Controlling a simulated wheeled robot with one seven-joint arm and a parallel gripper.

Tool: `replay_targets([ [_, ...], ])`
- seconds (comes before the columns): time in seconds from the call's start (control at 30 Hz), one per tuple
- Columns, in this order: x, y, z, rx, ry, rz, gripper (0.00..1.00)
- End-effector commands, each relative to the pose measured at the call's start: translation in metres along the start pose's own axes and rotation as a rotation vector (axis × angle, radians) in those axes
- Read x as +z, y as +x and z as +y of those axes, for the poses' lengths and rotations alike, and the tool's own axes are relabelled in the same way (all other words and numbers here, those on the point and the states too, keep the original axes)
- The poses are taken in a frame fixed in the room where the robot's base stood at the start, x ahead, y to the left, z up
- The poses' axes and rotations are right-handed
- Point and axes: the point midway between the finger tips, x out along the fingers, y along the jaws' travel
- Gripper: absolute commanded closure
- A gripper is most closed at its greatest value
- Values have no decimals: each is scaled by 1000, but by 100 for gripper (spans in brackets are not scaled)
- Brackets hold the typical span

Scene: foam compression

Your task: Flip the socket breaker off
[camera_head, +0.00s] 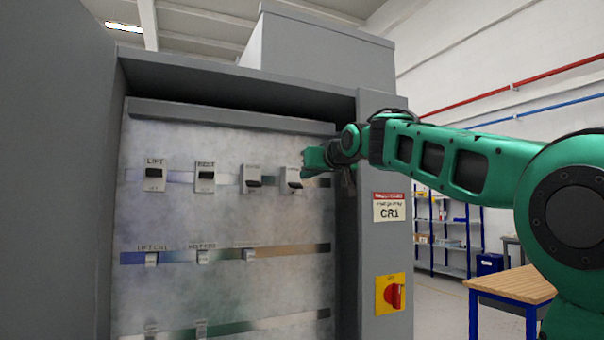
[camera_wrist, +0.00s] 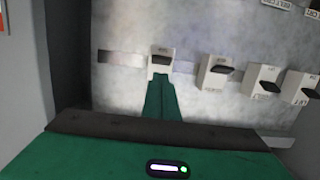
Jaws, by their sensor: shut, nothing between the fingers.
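A row of white breakers with dark levers runs across the cabinet's back panel. The first reads LIFT (camera_head: 154,177); the second label (camera_head: 205,180) looks like BELT. The third (camera_head: 251,181) and fourth (camera_head: 290,181) have labels too small to read, so I cannot tell by label which is the socket breaker. My gripper (camera_head: 306,163) is shut and empty at the fourth, rightmost breaker, partly covering it. In the wrist view, turned over, my gripper's tip (camera_wrist: 160,80) reaches the lower edge of that breaker (camera_wrist: 161,53). Whether it touches the lever is unclear.
Lower rails carry small labelled terminals (camera_head: 151,258). An open door (camera_head: 60,180) bounds the left. A wooden table (camera_head: 515,284) stands right.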

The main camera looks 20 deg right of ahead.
Motion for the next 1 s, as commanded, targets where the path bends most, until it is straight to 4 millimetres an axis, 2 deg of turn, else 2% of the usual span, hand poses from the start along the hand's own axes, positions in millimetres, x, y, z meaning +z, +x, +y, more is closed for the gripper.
replay_targets([
  [0.2,28,-20,-2,-2,0,-1,100],
  [0.4,43,-30,-1,-1,0,0,100],
  [1.0,47,-32,-1,-1,0,0,100],
])
